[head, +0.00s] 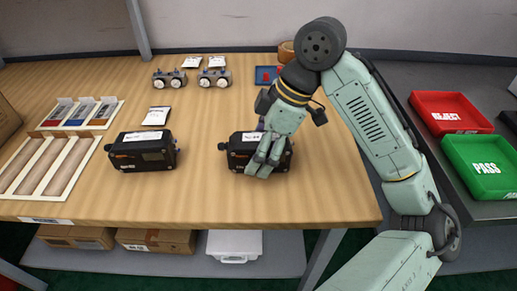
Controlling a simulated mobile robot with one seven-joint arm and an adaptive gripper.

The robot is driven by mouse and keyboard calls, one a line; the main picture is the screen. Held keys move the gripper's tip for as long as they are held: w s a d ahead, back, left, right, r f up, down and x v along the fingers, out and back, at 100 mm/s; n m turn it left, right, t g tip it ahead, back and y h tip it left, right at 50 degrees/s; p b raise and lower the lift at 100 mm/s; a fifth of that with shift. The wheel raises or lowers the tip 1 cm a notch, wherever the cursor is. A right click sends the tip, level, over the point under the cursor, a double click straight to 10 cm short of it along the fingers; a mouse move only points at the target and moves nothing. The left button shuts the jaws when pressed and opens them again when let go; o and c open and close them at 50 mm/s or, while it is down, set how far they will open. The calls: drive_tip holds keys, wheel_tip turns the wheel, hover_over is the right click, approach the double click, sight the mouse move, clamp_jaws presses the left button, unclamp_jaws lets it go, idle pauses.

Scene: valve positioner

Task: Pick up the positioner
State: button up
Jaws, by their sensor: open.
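Two black box-shaped positioners with pale top labels are on the wooden table. One positioner (143,152) sits left of centre, clear of the arm. The other positioner (240,154) sits near the middle of the table, under my gripper. My gripper (263,170) is open, with its fingers pointing down over the right part of that positioner. The fingers hide part of its top and front. I cannot tell whether they touch it.
Two gauge units (214,78) stand at the back with white packets behind. A divided wooden tray (50,165) and small bins (82,113) are at left. A red REJECT tray (451,113) and green PASS tray (482,167) are at right. The table's front (200,205) is clear.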

drive_tip(key=shift+f, duration=0.1)
clamp_jaws()
idle(1.0)
